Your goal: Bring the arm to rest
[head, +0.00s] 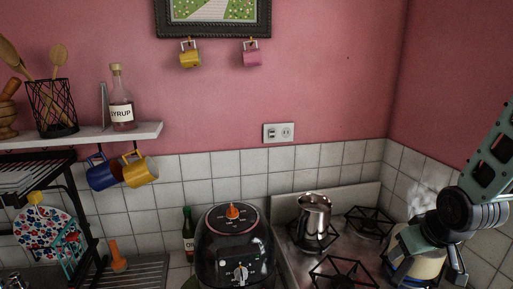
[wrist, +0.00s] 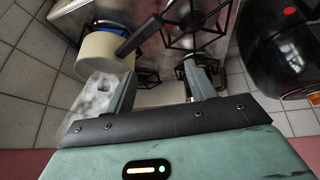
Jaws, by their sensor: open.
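My gripper (head: 438,268) is at the right of the head view, over the right side of the stove. In the wrist view my gripper (wrist: 158,75) has its two fingers spread apart with nothing between them. A cream pot (wrist: 97,58) with a black handle (wrist: 138,36) stands just beyond the fingers, with blue showing inside it. The handle end lies near the gap between the fingers; I cannot tell if they touch. In the head view the cream pot (head: 428,266) is partly hidden behind my gripper.
A stove (head: 290,262) has black grates and a small metal pot (head: 314,213) at the back left. A black appliance (head: 234,250) stands left of it. White vapour (head: 421,195) shows near the right wall. A shelf (head: 140,133) holds a syrup bottle (head: 122,108); mugs hang below.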

